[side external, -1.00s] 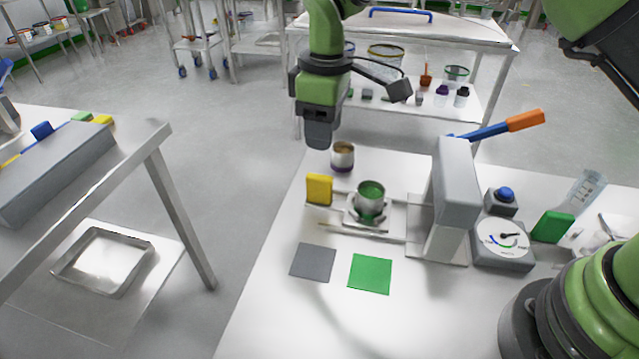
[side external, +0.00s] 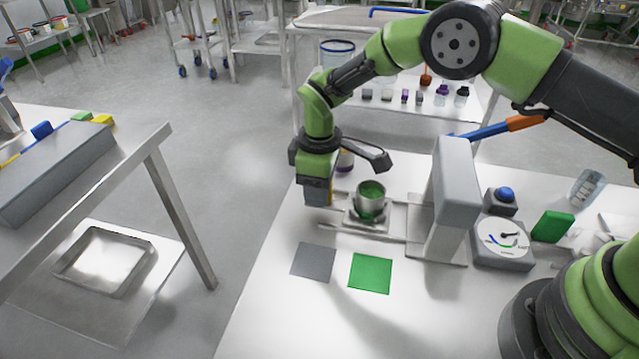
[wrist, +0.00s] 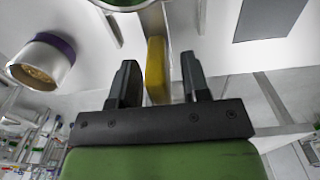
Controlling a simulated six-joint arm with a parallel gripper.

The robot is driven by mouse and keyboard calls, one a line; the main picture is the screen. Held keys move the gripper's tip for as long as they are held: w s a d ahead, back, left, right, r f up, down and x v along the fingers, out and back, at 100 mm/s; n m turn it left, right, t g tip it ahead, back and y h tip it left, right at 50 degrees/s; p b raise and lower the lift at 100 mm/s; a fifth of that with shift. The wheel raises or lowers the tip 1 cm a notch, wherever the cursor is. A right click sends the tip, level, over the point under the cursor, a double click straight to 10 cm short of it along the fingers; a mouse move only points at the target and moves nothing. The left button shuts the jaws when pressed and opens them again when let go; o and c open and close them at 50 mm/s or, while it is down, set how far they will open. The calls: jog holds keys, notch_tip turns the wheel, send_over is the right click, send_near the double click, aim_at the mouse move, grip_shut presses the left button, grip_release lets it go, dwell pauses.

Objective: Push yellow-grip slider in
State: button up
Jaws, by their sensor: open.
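The yellow grip (wrist: 155,68) of the slider stands upright between my two fingers in the wrist view, with a visible gap to the right finger. In the side view my gripper (side external: 317,200) is lowered over the grip and hides nearly all of it. My gripper (wrist: 158,75) is open, with one finger on each side of the grip. The slider tray (side external: 352,218) carries a metal cup (side external: 370,198) with green contents. The tray sits on rails out to the left of the grey press (side external: 452,185).
A second cup with a purple band (wrist: 40,62) stands close beside my gripper. Grey (side external: 313,262) and green (side external: 370,273) mats lie in front. Right of the press are a dial gauge (side external: 502,242), a blue button (side external: 505,195) and a green block (side external: 553,226).

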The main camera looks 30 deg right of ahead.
aim_at(349, 196)
jog(key=shift+c, duration=0.2)
grip_shut()
jog(key=shift+s+d, duration=1.45)
jog(key=shift+d, duration=0.05)
jog(key=shift+o, duration=0.2)
grip_release()
